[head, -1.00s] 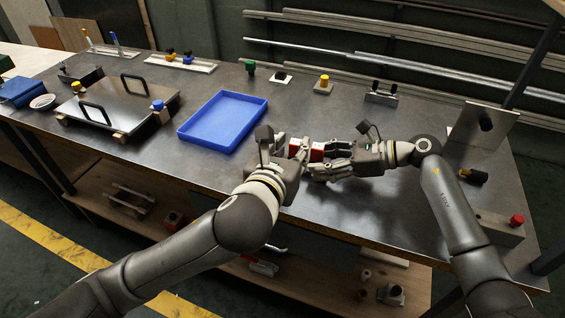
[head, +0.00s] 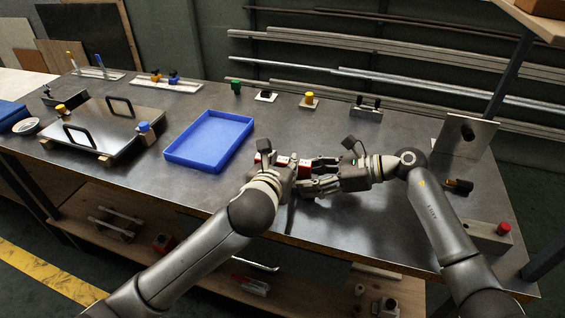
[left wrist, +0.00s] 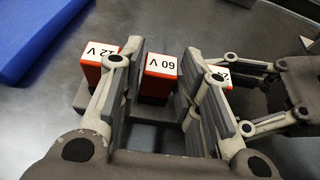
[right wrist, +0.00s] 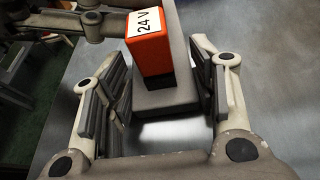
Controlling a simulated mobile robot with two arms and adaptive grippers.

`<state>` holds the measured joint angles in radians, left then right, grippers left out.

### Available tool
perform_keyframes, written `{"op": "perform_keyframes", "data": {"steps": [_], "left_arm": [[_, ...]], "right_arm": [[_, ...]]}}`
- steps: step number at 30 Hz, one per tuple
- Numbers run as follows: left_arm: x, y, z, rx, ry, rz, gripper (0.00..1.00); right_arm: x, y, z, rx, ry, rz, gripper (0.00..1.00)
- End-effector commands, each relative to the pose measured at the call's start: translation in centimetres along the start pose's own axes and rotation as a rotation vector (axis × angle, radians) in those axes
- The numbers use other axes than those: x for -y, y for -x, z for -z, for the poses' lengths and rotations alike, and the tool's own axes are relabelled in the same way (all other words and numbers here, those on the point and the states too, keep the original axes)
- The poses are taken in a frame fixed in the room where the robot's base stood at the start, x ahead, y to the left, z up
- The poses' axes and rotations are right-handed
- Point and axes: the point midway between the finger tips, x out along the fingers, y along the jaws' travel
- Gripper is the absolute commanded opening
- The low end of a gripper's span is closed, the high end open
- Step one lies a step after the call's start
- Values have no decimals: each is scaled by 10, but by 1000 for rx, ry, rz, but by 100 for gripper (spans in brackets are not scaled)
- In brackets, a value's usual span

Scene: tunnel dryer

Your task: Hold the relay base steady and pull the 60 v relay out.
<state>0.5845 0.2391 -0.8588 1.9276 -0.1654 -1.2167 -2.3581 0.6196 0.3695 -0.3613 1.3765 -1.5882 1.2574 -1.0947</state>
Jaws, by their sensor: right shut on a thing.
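The 60 V relay (left wrist: 160,70) is a red-orange block with a white label, upright in the middle of the grey relay base (left wrist: 155,112). My left gripper (left wrist: 158,85) is open, its fingers on either side of the 60 V relay, with a gap at least on the left. The 12 V relay (left wrist: 92,68) is left of it, and the 24 V relay (left wrist: 220,76) right of it, partly hidden by a finger. In the right wrist view the 24 V relay (right wrist: 150,45) stands on the base (right wrist: 165,97). My right gripper (right wrist: 163,100) is shut on the base's end.
A blue tray (head: 172,158) lies left of the grippers on the metal table. A plate with black handles (head: 95,130) is farther left. Small fixtures, including a yellow-topped one (head: 309,98), line the back edge. A standing metal plate (head: 465,137) is at right.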

Motion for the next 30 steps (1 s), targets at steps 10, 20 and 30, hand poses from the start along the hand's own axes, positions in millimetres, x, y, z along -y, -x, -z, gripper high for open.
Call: {"op": "perform_keyframes", "data": {"steps": [10, 20, 30], "left_arm": [[0, -15, 0, 1, 0, 0, 32], [0, -15, 0, 1, 0, 0, 13], [0, -15, 0, 1, 0, 0, 0]], "right_arm": [[0, 0, 0, 0, 0, 1, 23], [0, 0, 0, 0, 0, 1, 23], [0, 0, 0, 0, 0, 1, 23]]}}
